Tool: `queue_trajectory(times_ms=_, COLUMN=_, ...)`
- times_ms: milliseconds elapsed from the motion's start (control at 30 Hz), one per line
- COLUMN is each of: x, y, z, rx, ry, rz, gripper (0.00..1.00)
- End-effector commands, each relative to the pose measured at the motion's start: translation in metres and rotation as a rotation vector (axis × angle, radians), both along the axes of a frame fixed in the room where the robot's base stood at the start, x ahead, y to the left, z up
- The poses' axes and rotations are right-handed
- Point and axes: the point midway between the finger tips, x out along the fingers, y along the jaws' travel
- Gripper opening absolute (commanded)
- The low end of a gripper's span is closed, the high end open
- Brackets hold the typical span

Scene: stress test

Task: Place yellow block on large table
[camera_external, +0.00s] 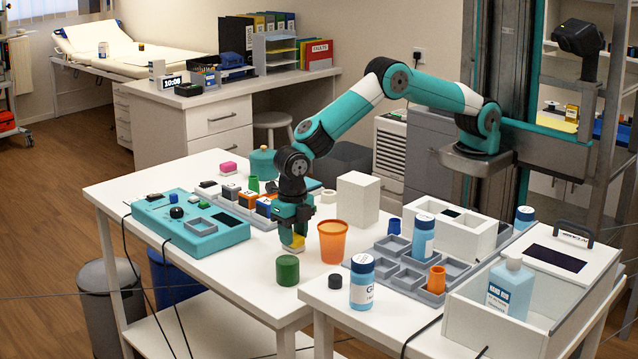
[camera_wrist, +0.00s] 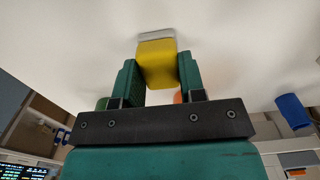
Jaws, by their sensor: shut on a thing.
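The yellow block (camera_external: 297,241) is between the fingers of my gripper (camera_external: 293,238) in the external view, at or just above the white top of the large table (camera_external: 215,292). Whether it touches the table is hard to tell. In the wrist view the yellow block (camera_wrist: 157,64) sits between the two green fingers of my gripper (camera_wrist: 156,80), which are shut on it. A pale grey strip shows at the block's far end.
An orange cup (camera_external: 332,242) stands close to the right of my gripper, and a green cylinder (camera_external: 288,270) stands in front. A white box (camera_external: 358,198) stands behind right. The table's front-left part is clear.

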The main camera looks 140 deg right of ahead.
Motion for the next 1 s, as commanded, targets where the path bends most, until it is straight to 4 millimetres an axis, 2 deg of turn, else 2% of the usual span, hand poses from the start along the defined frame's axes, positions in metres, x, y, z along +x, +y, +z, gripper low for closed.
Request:
queue_trajectory(times_ms=67, x=0.000, y=0.000, z=-0.004, rx=0.000, ry=0.000, rz=0.000, gripper=0.14)
queue_trajectory(times_ms=100, x=0.000, y=0.000, z=-0.002, rx=0.000, ry=0.000, rz=0.000, gripper=0.46)
queue_trajectory(times_ms=167, x=0.000, y=0.000, z=-0.002, rx=0.000, ry=0.000, rz=0.000, gripper=0.60)
queue_trajectory(times_ms=200, x=0.000, y=0.000, z=-0.002, rx=0.000, ry=0.000, rz=0.000, gripper=0.63)
queue_trajectory(times_ms=433, x=0.000, y=0.000, z=-0.001, rx=0.000, ry=0.000, rz=0.000, gripper=0.63)
queue_trajectory(times_ms=567, x=0.000, y=0.000, z=0.007, rx=0.000, ry=-0.002, rz=0.000, gripper=0.63)
queue_trajectory(times_ms=667, x=0.001, y=0.000, z=0.023, rx=-0.001, ry=-0.004, rz=0.000, gripper=0.63)
queue_trajectory(times_ms=1000, x=0.001, y=0.000, z=0.095, rx=-0.001, ry=-0.004, rz=0.000, gripper=0.63)
